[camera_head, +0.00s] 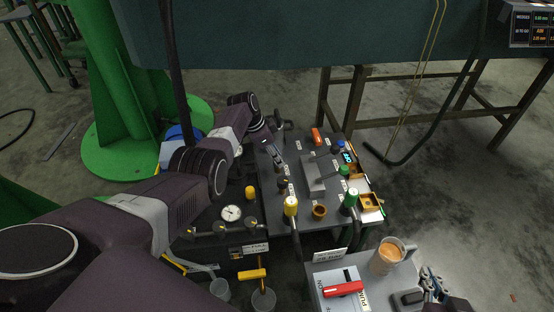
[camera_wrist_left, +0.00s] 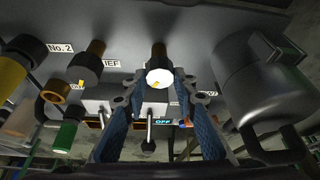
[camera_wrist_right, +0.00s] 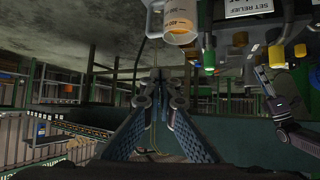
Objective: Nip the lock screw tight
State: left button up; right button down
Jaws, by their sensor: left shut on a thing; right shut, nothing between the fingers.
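My left gripper (camera_wrist_left: 160,84) is shut on a small knob (camera_wrist_left: 159,66) with a bright white end and a brown stem, on the grey panel. The fingers lie on either side of it. I cannot read a label that names it as the lock screw. In the head view the left gripper (camera_head: 276,149) is over the back left of the grey panel (camera_head: 277,210), its tips partly hidden. My right gripper (camera_wrist_right: 160,88) is shut and empty, away from the panel. In the head view it shows at the lower right (camera_head: 433,288).
A dark knob (camera_wrist_left: 85,67) stands left of the held one. A large grey cylinder (camera_wrist_left: 262,90) is close on the right. A cup (camera_head: 387,256) stands near my right gripper.

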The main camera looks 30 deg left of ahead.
pick_arm(q)
jog(key=shift+m, duration=0.3)
pick_arm(e)
jog(key=shift+w+a+r+t+y, duration=0.15)
jog(key=shift+w+a+r+t, duration=0.15)
jog(key=shift+w+r+t, duration=0.4)
jog(key=shift+w+a+r+t+y, duration=0.15)
jog(key=shift+w+a+r+t, duration=0.25)
jog(key=shift+r, duration=0.55)
jog(key=shift+w+d, duration=0.1)
jog(key=shift+d, duration=0.05)
pick_arm(q)
jog(key=o, duration=1.2)
jog(key=shift+c, duration=0.2)
jog(key=shift+a+r, duration=0.15)
jog(key=shift+r, duration=0.3)
jog(key=v, duration=1.1)
